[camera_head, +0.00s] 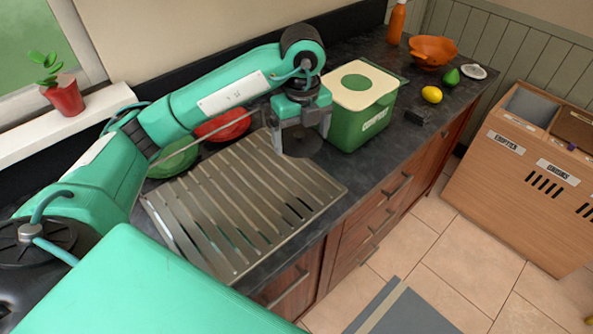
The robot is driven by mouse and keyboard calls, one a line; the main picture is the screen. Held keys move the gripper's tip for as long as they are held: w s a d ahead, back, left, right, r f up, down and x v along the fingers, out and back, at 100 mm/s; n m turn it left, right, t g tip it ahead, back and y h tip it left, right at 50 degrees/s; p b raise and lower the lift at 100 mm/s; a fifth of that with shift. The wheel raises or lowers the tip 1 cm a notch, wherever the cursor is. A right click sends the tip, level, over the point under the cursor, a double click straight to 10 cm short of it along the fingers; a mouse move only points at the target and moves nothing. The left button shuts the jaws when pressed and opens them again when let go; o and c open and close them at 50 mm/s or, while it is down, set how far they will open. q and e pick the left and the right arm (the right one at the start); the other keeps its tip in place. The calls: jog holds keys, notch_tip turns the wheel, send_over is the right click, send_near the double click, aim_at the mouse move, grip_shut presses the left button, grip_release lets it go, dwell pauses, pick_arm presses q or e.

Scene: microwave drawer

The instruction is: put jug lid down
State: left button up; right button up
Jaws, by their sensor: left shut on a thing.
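My left gripper (301,131) hangs pointing down from the arm that reaches in from the left. It is shut on a dark round disc, which looks like the jug lid (310,148). The lid is at the right end of the metal draining rack (250,190), just left of the green bin. I cannot tell whether it touches the rack or counter. The fingers hide part of it. No jug can be made out. My right gripper is not in view.
A green bin with a cream top (361,100) stands close right of the gripper. A red bowl (222,126) and green bowl (174,160) lie behind the rack. A lemon (431,94), small dark block (418,116) and orange colander (433,51) are farther right.

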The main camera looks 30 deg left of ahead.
pick_arm(q)
jog(key=p, duration=0.1)
send_over(300, 184)
notch_tip(300, 184, down, 8)
jog(key=shift+f, duration=1)
notch_tip(300, 184, down, 3)
jog(key=shift+f+p, duration=0.15)
jog(key=shift+p, duration=0.4)
jog(key=shift+f, duration=0.1)
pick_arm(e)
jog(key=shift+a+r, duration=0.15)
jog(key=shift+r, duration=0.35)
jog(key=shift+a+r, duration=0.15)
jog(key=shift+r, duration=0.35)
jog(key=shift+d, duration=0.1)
pick_arm(q)
jog(key=shift+d+f, duration=0.1)
jog(key=shift+f, duration=0.05)
jog(key=o, duration=0.7)
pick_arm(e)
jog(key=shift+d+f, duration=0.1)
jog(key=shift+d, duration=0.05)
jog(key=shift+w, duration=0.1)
